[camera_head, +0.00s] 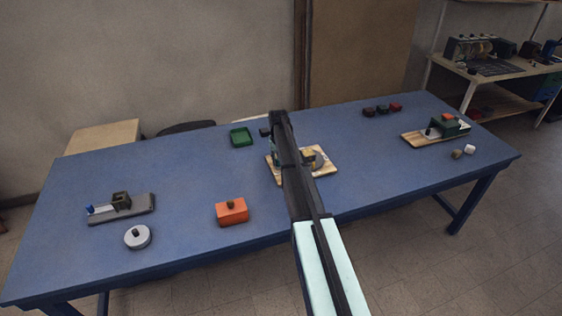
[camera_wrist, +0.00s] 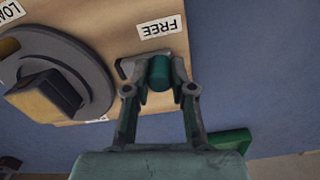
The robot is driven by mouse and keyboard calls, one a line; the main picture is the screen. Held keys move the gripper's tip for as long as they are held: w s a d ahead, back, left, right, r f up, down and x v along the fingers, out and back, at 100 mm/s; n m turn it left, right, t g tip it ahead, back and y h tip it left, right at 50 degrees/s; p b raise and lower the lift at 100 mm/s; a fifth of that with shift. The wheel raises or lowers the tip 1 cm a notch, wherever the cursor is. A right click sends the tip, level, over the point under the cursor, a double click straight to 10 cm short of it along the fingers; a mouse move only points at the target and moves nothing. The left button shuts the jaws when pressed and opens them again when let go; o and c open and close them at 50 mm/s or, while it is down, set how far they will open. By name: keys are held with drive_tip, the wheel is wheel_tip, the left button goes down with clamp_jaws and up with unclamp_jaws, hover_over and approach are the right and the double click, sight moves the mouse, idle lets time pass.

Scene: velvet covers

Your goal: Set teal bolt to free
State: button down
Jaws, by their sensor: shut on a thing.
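The teal bolt's knob (camera_wrist: 160,71) shows in the wrist view at the edge of a wooden board (camera_wrist: 110,25). My gripper (camera_wrist: 160,90) is shut on this knob, one finger on each side. A white label reading FREE (camera_wrist: 160,27) is on the board just beyond the knob. A dark metal part sits close to the knob's left side. In the head view my arm covers much of the board (camera_head: 327,168) at the table's middle, and the bolt cannot be made out there.
A grey dial (camera_wrist: 95,75) with a yellow-and-dark handle is left of the bolt on the same board. A green tray (camera_head: 241,138) lies behind and left of it. An orange block (camera_head: 232,213), a grey bolt fixture (camera_head: 135,208) and another board (camera_head: 420,138) stand apart on the blue table (camera_head: 190,170).

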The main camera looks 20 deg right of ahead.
drive_tip(key=shift+a, duration=0.85)
drive_tip(key=c, duration=1)
unclamp_jaws()
drive_tip(key=shift+w+a, duration=0.1)
drive_tip(key=shift+o, duration=0.2)
wheel_tip(320, 180, up, 12)
